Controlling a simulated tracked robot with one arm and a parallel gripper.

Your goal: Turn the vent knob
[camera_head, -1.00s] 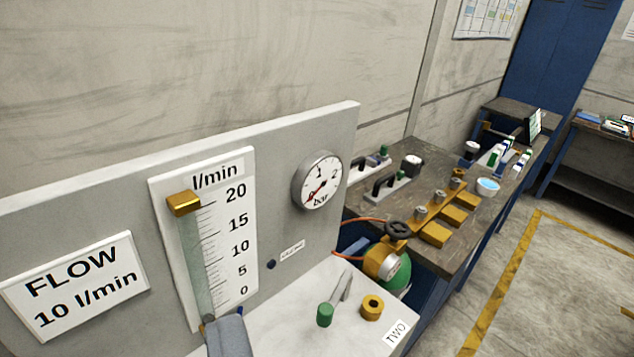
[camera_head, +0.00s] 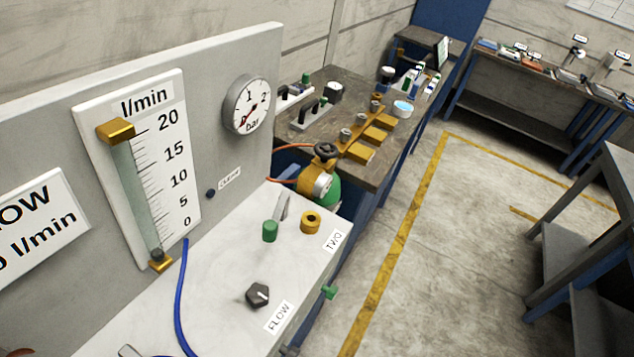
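No knob in view is readably labelled as a vent. A black faceted knob (camera_head: 258,295) with a white pointer line sits on the bench's pale top beside a "FLOW" label (camera_head: 279,317). Behind it stand a green-capped lever (camera_head: 270,231) and a yellow ring-shaped fitting (camera_head: 310,222), near a label reading roughly "TWO" (camera_head: 334,241). A small green handle (camera_head: 329,292) sticks out from the right side edge.
The upright panel carries a flow tube with scale (camera_head: 140,170) and a bar gauge (camera_head: 247,106), needle low. A blue hose (camera_head: 181,300) crosses the top. A gas bottle with a handwheel (camera_head: 325,150) stands behind, near a cluttered bench. Floor (camera_head: 440,260) at right is open.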

